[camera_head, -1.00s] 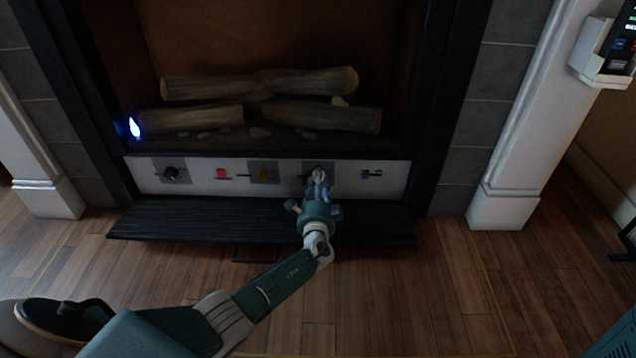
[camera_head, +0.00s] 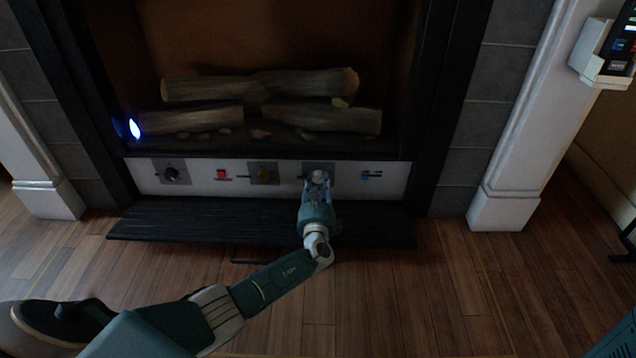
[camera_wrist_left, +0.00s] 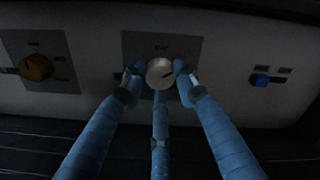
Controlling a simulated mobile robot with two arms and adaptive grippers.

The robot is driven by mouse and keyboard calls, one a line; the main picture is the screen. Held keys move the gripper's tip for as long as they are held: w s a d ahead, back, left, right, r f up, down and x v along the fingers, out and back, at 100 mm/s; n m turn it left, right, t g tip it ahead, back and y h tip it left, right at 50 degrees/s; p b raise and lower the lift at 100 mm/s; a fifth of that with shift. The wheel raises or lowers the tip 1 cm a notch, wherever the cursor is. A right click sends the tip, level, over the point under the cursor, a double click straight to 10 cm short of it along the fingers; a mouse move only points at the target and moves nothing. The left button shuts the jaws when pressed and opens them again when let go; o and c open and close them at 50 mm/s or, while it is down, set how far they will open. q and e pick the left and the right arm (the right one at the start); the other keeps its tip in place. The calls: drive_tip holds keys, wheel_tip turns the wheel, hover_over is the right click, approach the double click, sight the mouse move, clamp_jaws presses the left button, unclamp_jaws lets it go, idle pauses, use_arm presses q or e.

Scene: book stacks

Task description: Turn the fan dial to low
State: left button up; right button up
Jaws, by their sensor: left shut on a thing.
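The fan dial is a round, pale knob on a grey plate of the fireplace's control panel. In the left wrist view the dial (camera_wrist_left: 160,73) sits between my blue fingers, with a dark pointer mark toward its right side. My left gripper (camera_wrist_left: 159,80) is shut on it, two fingers at its sides and one below. In the head view my left gripper (camera_head: 318,185) reaches up to the panel and covers part of the dial (camera_head: 318,176). The plate's lettering is too dark to read surely. My right gripper is not in view.
The white panel (camera_head: 400,180) also bears a black knob (camera_head: 171,174), a red button (camera_head: 222,174), an orange knob (camera_head: 263,175) and a blue slider (camera_head: 366,177). A dark hearth ledge (camera_head: 170,222) juts out below. Logs (camera_head: 255,85) and a small blue flame (camera_head: 135,128) are above.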

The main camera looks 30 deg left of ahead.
use_arm(q)
drive_tip(key=shift+m, duration=1.3)
drive_tip(key=o, duration=1.1)
drive_tip(key=shift+o, duration=0.2)
drive_tip(key=shift+s+d, duration=0.25)
drive_tip(key=shift+s, duration=0.2)
drive_tip(key=v, duration=1.1)
